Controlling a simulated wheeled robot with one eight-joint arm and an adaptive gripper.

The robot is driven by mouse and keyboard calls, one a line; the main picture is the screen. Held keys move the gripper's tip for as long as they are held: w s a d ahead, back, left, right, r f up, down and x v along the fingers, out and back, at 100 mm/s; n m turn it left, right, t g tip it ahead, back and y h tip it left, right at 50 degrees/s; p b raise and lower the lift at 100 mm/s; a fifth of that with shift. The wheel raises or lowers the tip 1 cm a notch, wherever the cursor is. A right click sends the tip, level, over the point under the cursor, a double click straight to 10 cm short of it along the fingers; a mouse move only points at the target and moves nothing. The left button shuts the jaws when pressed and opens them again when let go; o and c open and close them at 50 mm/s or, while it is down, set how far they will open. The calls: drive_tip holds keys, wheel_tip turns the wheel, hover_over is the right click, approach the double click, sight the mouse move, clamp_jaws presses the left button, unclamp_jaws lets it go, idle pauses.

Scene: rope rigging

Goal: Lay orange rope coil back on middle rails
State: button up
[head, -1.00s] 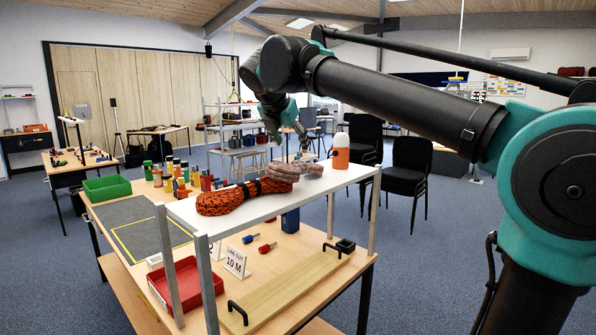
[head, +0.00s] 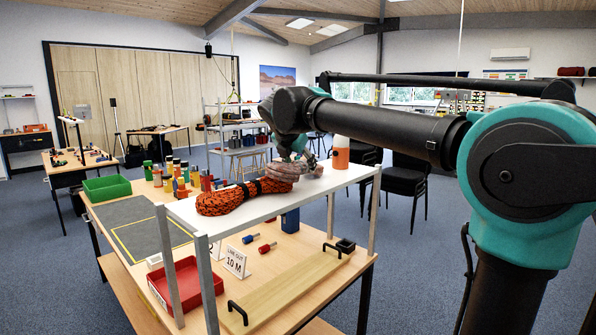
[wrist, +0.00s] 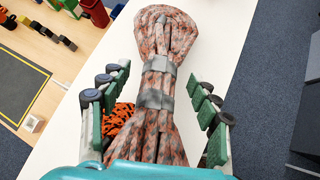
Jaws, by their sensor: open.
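An orange rope coil (head: 235,196) with black flecks lies on the white shelf in the head view. Part of it shows in the wrist view (wrist: 117,120), beside the left finger. A pinkish-grey rope coil (head: 293,170) lies at the orange coil's right end. In the wrist view, this pinkish coil (wrist: 160,80), bound with grey bands, runs lengthwise between my fingers. My gripper (wrist: 158,88) is open, with one finger on each side of the pinkish coil. In the head view, my arm partly hides the gripper. I cannot tell which rails are the middle ones.
A white bottle with an orange band (head: 341,153) stands at the shelf's right end. Several coloured cylinders (head: 180,178) and a green bin (head: 107,188) stand behind the white shelf (head: 262,207). A red tray (head: 187,284) sits below it.

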drive_tip(key=shift+c, duration=0.2)
clamp_jaws()
drive_tip(key=shift+r, duration=0.1)
idle(0.4)
